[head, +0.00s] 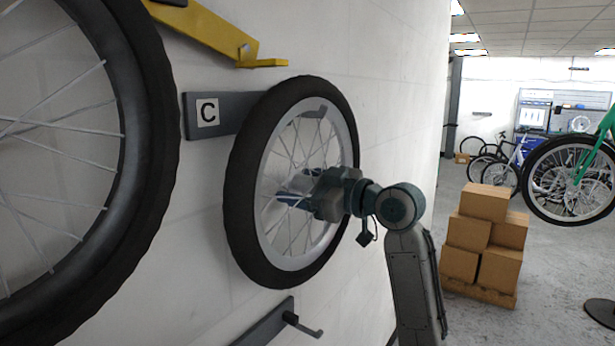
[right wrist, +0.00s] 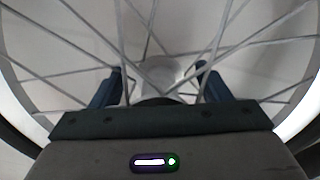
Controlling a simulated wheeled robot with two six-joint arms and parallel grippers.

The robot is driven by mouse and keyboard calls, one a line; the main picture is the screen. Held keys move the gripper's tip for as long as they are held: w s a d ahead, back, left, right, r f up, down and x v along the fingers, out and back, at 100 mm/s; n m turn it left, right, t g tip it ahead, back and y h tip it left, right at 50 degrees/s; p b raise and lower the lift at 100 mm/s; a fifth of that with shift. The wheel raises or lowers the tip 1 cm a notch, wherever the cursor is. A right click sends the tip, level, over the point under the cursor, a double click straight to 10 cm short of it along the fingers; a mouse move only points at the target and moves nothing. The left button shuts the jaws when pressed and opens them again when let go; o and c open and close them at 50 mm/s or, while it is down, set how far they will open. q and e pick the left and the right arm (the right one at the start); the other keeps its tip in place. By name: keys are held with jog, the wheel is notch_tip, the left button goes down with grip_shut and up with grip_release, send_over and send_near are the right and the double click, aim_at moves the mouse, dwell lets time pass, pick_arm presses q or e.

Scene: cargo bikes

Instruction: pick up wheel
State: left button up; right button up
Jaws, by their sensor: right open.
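A spoked wheel (head: 243,177) with a black tyre and silver rim hangs against the white wall at the holder marked C (head: 207,110). Spokes cross in front of and around the fingers. I cannot tell whether the fingers touch the hub. My left gripper is not in view.
A larger wheel (head: 150,150) is close at the left. A yellow bracket (head: 215,32) juts out above, and an empty hook (head: 303,327) is below. Stacked boxes (head: 485,203) and a green-framed bike (head: 594,158) stand right, with open floor around them.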

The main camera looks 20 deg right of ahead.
jog(key=shift+w+a, duration=0.1)
jog(key=shift+w, duration=0.05)
jog(key=shift+c, duration=1)
grip_shut()
jog(key=shift+r, duration=0.25)
jog(key=shift+r+b, duration=0.45)
jog(key=shift+r, duration=0.05)
jog(key=b+v, duration=0.6)
jog(key=v, duration=1.2)
